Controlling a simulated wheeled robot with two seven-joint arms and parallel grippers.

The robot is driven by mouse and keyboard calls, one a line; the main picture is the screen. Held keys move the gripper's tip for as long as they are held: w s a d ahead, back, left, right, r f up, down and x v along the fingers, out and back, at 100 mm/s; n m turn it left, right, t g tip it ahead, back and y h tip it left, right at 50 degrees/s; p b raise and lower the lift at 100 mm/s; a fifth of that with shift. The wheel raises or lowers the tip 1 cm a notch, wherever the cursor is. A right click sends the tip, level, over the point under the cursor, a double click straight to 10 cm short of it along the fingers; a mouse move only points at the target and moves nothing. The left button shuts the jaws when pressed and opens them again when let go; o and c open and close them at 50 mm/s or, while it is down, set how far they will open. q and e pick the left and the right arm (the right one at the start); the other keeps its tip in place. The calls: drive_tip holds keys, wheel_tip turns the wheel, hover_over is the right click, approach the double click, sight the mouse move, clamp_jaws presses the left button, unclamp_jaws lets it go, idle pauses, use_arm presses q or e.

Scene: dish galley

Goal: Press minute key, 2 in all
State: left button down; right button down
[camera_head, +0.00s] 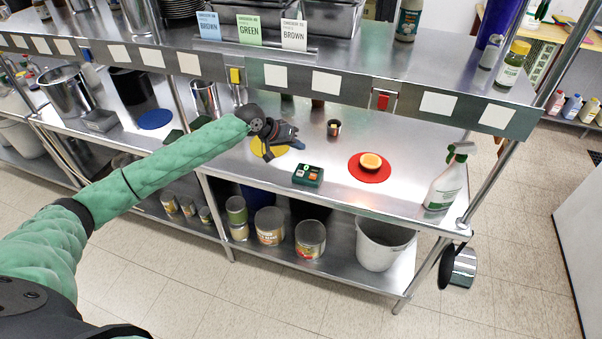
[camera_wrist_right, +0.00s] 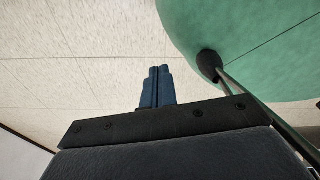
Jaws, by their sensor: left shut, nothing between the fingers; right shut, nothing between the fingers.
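A small dark green timer (camera_head: 308,175) with small orange and light keys sits near the front edge of the steel table. Its keys are too small to read. My left gripper (camera_head: 296,143) is shut and empty, just behind and left of the timer, above a yellow round mat (camera_head: 268,152); it looks apart from the timer. My right gripper (camera_wrist_right: 156,86) shows shut and empty in the right wrist view, over pale floor tiles.
A red round mat (camera_head: 382,175) with an orange-topped item (camera_head: 371,161) lies right of the timer. A spray bottle (camera_head: 446,180) stands at the right end. A small dark cup (camera_head: 334,128) stands behind the timer. An overhead shelf (camera_head: 370,70) spans the table's back.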

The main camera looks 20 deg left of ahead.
sight(297, 173)
idle(0.4)
